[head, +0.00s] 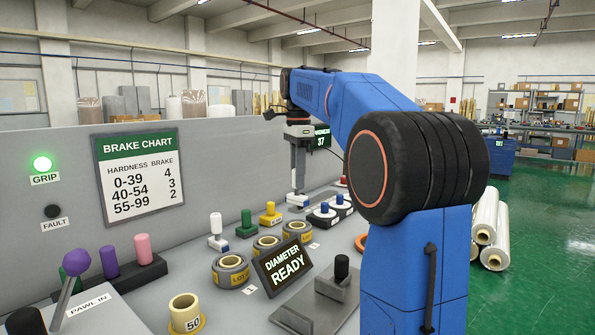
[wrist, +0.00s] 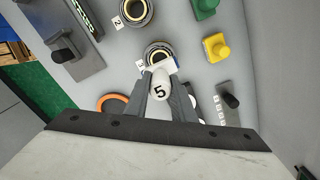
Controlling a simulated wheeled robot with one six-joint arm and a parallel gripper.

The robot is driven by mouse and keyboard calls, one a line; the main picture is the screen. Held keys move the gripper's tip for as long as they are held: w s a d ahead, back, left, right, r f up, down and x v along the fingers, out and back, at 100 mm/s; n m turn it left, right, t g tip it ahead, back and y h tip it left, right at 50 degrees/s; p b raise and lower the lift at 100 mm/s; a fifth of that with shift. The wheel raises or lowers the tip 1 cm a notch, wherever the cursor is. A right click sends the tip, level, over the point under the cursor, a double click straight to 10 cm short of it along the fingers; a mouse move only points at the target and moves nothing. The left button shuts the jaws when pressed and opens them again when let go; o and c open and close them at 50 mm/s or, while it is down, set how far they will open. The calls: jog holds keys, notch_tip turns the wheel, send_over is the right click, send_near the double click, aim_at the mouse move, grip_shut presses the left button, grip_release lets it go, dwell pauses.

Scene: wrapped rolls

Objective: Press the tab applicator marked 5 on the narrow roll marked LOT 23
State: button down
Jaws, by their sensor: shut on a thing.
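My gripper (head: 298,190) is shut on the tab applicator marked 5 (wrist: 160,89), a white rounded knob with a blue and white base. The base also shows below my gripper in the head view (head: 297,200). In the wrist view my gripper (wrist: 166,100) has one finger on each side of the knob. A dark-rimmed roll (wrist: 157,52) lies just beyond the applicator's base, which overlaps its near edge; I cannot tell whether they touch. In the head view three rolls with yellow labels stand in a row: near (head: 230,271), middle (head: 267,246) and far (head: 298,230). Their lot numbers are unreadable.
White (head: 217,234), green (head: 246,225) and yellow (head: 270,215) knobbed pieces stand behind the rolls. A READY screen (head: 284,264) and a grey plate with a black knob (head: 320,298) stand in front. The GRIP lamp (head: 42,163) is green. An orange ring (wrist: 112,103) lies nearby.

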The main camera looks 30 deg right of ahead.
aim_at(298, 195)
jog(key=shift+f, duration=2.6)
jog(key=shift+f, duration=0.8)
dwell(0.6)
jog(key=shift+r, duration=4.05)
jog(key=shift+d, duration=0.1)
